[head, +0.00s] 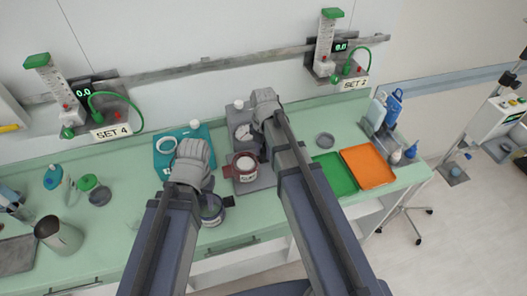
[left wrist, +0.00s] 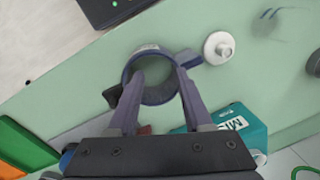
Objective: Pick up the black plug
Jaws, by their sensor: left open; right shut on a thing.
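I cannot make out a black plug for certain in either view. A dark blue jar (head: 211,208) with a pale label stands near the counter's front edge, below my left gripper (head: 193,165). In the left wrist view a round dark blue rim (left wrist: 150,54), probably this jar's, shows between and beyond the two fingers of my left gripper (left wrist: 158,82). The fingers are apart, with nothing visibly clamped. A white disc with a knob (left wrist: 219,48) lies beside it.
A red jar (head: 245,175) stands on the grey tray (head: 261,180) between the arms. Green (head: 335,172) and orange (head: 368,166) trays lie right.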

